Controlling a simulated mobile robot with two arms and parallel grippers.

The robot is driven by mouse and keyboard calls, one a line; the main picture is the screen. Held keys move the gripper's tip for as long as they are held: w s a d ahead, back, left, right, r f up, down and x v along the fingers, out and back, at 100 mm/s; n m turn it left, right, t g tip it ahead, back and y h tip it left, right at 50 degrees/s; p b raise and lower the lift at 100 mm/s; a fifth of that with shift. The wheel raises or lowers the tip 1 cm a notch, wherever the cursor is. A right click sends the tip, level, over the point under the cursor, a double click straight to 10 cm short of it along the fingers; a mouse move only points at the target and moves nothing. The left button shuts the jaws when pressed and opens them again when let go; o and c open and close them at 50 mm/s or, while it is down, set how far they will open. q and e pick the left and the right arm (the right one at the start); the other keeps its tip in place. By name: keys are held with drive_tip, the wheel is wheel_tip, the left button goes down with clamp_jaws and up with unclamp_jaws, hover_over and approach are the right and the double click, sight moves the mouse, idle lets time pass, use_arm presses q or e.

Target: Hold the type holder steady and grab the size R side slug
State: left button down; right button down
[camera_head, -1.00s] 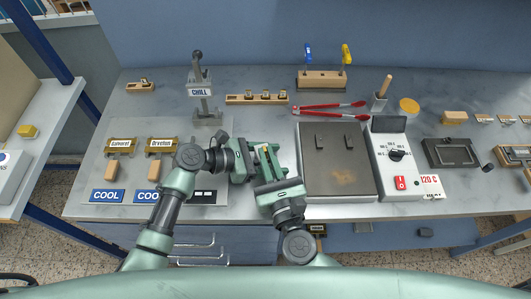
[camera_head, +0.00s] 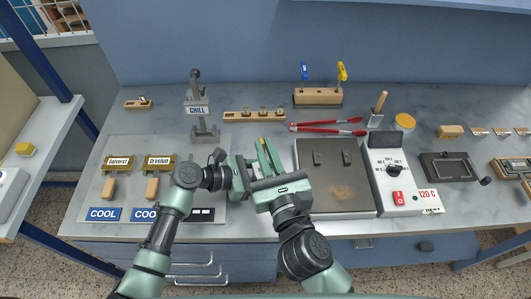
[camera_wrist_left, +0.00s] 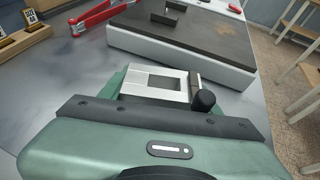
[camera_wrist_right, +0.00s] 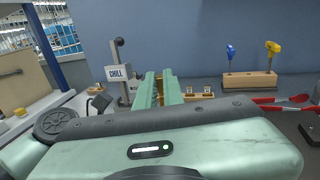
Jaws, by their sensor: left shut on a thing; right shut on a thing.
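The type holder (camera_wrist_left: 150,82), a silvery metal block with a dark round knob and a rectangular opening, sits at the fingers of my left gripper (camera_wrist_left: 158,92), which is shut on it. In the head view my left gripper (camera_head: 242,176) is mostly hidden behind its own wrist and my right arm. My right gripper (camera_head: 268,158) points toward the back, beside the holder. It is shut on a small brass-coloured piece, seen between the fingers in the right wrist view (camera_wrist_right: 167,87) and taken as the side slug. I cannot read its size mark.
A wooden rack (camera_head: 236,116) with several small slugs stands just behind my right gripper. The CHILL stand (camera_head: 199,115) is at its left. Red tongs (camera_head: 330,124) and the dark hot plate (camera_head: 335,180) lie to the right. Two nameplates stand at left.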

use_arm(q)
drive_tip(key=shift+c, duration=1.4)
unclamp_jaws()
drive_tip(key=shift+a, duration=0.1)
drive_tip(key=v, duration=1.2)
drive_tip(key=shift+f, duration=0.1)
